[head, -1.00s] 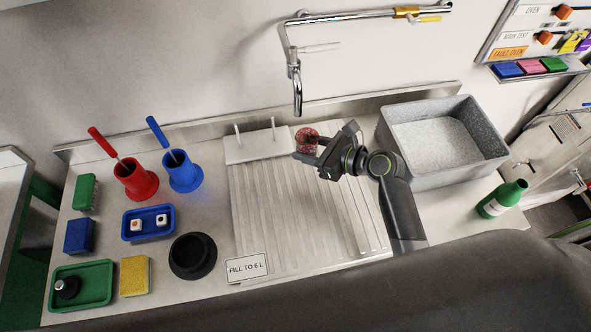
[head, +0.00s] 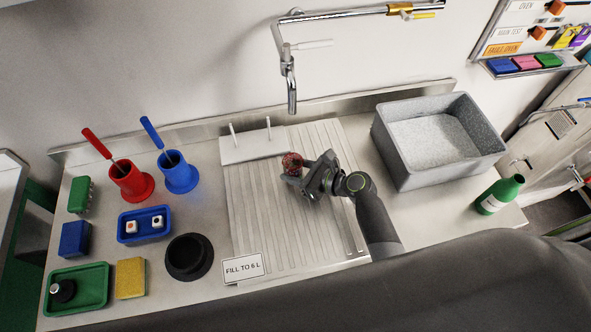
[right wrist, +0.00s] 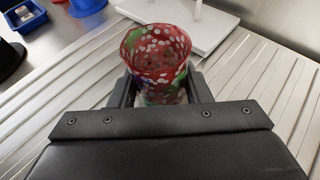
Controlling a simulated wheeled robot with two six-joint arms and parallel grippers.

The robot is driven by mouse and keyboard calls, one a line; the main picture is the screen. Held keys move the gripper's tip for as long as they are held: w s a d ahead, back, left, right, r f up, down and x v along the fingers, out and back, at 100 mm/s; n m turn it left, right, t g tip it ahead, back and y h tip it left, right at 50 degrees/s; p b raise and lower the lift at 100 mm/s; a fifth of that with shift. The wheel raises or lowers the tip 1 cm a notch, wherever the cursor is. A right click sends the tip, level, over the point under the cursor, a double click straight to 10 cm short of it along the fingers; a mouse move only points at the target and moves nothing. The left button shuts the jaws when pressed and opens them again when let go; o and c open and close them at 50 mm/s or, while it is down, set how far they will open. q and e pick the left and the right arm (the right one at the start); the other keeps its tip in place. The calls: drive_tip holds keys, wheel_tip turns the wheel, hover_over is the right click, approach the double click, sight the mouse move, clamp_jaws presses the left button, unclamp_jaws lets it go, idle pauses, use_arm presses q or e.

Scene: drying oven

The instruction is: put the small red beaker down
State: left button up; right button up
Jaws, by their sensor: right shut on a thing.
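The small red beaker (head: 292,163) has pale spots and some green on it. In the right wrist view the beaker (right wrist: 157,60) is upright, open at the top, between the two fingers. My right gripper (head: 300,178) is shut on it over the ribbed draining board (head: 265,210). I cannot tell whether the beaker's base touches the board. The lower part of the beaker is hidden by the gripper in the right wrist view. My left gripper is not in view.
A white pegged rack (head: 253,147) stands behind the beaker, and a grey basin (head: 445,165) is to the right. A tap (head: 291,90) hangs above the back. Red (head: 130,182) and blue (head: 180,173) holders stand left. The board's front part is clear, beside a "FILL TO 6 L" sign (head: 244,267).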

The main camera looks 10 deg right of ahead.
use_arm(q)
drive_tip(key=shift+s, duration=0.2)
use_arm(e)
drive_tip(key=o, duration=1)
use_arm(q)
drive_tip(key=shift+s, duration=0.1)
use_arm(e)
drive_tip(key=shift+o, duration=0.2)
drive_tip(key=shift+r, duration=0.15)
drive_tip(key=v, duration=1.2)
drive_tip(key=shift+s, duration=0.1)
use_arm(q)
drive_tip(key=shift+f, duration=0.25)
